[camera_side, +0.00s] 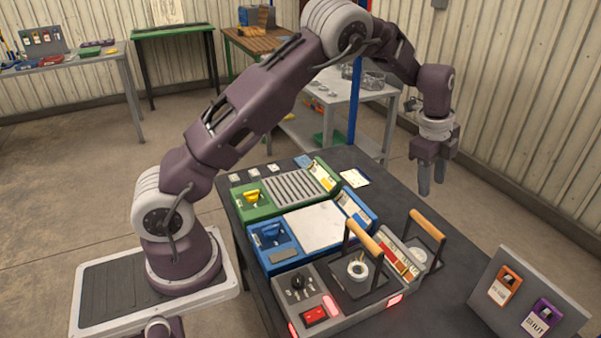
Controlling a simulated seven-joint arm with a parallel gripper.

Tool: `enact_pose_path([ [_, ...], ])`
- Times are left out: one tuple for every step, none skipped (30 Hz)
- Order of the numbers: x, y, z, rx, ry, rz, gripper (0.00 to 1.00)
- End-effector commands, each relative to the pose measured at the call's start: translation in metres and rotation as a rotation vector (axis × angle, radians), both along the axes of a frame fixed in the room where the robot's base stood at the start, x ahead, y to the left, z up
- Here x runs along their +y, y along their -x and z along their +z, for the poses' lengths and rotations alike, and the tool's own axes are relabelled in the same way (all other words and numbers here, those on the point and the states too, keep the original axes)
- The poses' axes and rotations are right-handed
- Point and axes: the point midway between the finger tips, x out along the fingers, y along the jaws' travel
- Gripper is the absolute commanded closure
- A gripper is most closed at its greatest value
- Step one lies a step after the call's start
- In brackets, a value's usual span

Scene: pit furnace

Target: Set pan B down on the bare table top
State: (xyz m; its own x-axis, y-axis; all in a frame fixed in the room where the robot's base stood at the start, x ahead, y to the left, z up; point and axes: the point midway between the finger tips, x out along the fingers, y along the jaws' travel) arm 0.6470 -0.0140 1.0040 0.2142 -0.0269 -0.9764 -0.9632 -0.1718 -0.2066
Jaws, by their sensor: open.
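Two carriers with wooden-topped, dark upright handles show. The other handle (428,224) stands behind and to the right, by a grey holder with coloured labels (400,258). I cannot read a letter B on either, so I cannot tell which is pan B. My gripper (432,185) is open and empty, fingers pointing down, in the air above the far right of the dark table top (390,200), apart from both handles.
A green unit with a slatted top (300,187) and a blue unit with a white plate (315,226) stand left of the bare strip. The front unit has glowing red corners and a red switch (315,315). A grey sign board (525,300) stands at right.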

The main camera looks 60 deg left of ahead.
Motion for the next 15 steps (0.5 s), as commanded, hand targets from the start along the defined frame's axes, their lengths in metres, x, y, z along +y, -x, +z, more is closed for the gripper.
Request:
enact_pose_path([
  [-0.003, 0.018, 0.038, -0.024, 0.047, 0.101, 0.59],
  [-0.005, 0.033, 0.060, -0.031, 0.079, 0.175, 0.59],
  [-0.009, 0.056, 0.088, -0.040, 0.122, 0.275, 0.59],
  [-0.012, 0.075, 0.107, -0.047, 0.155, 0.349, 0.59],
  [-0.015, 0.096, 0.125, -0.054, 0.187, 0.423, 0.59],
  [-0.020, 0.126, 0.146, -0.061, 0.228, 0.521, 0.59],
  [-0.023, 0.150, 0.160, -0.068, 0.257, 0.594, 0.59],
  [-0.027, 0.176, 0.171, -0.074, 0.285, 0.666, 0.59],
  [-0.030, 0.211, 0.182, -0.084, 0.319, 0.762, 0.59],
  [-0.033, 0.237, 0.187, -0.095, 0.341, 0.833, 0.59],
  [-0.035, 0.262, 0.189, -0.105, 0.361, 0.901, 0.59],
  [-0.036, 0.292, 0.188, -0.121, 0.385, 0.984, 0.59],
  [-0.037, 0.312, 0.186, -0.133, 0.399, 1.044, 0.59],
  [-0.036, 0.329, 0.182, -0.146, 0.410, 1.096, 0.59],
  [-0.036, 0.349, 0.175, -0.163, 0.425, 1.160, 0.59],
])
